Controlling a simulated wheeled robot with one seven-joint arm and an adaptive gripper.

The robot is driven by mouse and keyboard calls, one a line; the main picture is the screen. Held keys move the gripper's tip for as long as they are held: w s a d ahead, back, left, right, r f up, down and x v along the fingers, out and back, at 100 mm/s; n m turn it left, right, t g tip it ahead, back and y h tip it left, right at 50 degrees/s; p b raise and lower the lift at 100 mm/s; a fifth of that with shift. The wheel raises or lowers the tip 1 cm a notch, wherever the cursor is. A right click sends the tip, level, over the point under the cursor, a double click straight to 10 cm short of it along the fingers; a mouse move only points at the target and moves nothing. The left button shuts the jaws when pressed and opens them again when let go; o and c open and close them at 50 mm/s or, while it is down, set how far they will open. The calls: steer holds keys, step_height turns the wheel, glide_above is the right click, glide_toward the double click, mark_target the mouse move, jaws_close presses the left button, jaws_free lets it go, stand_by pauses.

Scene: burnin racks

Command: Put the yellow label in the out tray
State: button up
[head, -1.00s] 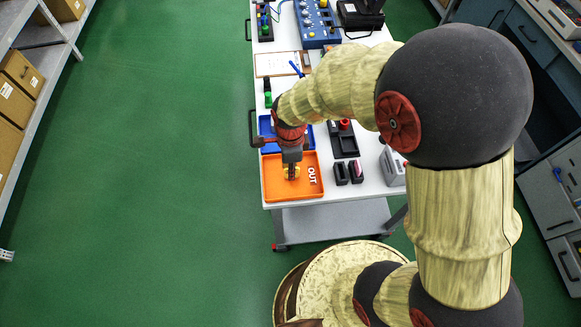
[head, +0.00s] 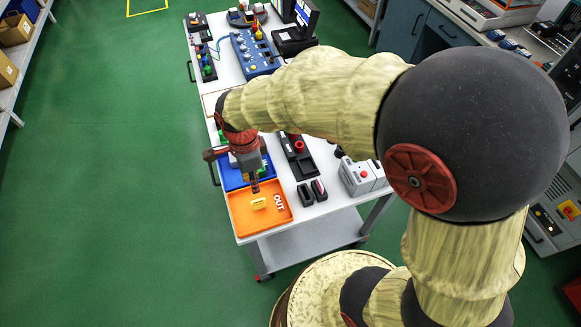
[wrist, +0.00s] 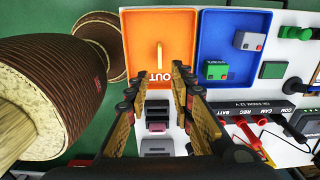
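The yellow label (head: 259,204) lies in the orange out tray (head: 243,222), near the tray's middle. In the wrist view the label (wrist: 158,56) shows as a narrow upright shape on the orange floor of the out tray (wrist: 135,30), above the word OUT. My gripper (head: 255,187) is above the tray's far edge, apart from the label. In the wrist view my gripper (wrist: 160,82) has its two fingers spread with nothing between them.
A blue tray (wrist: 222,20) with a grey block (wrist: 249,40) and a green block (wrist: 215,70) adjoins the out tray. Two dark holders (head: 312,191) stand right of the out tray. A grey box (head: 357,176) stands farther right on the white cart.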

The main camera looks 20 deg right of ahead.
steer(key=s+d+r+n+t, duration=0.2)
steer(key=s+d+r+n, duration=0.4)
steer(key=r+n, duration=0.3)
steer(key=s+d+r+n+t, duration=0.3)
steer(key=s+d+r+n, duration=0.3)
steer(key=r+n, duration=0.3)
steer(key=shift+s+r, duration=0.15)
steer(key=shift+d, duration=0.1)
stand_by(0.4)
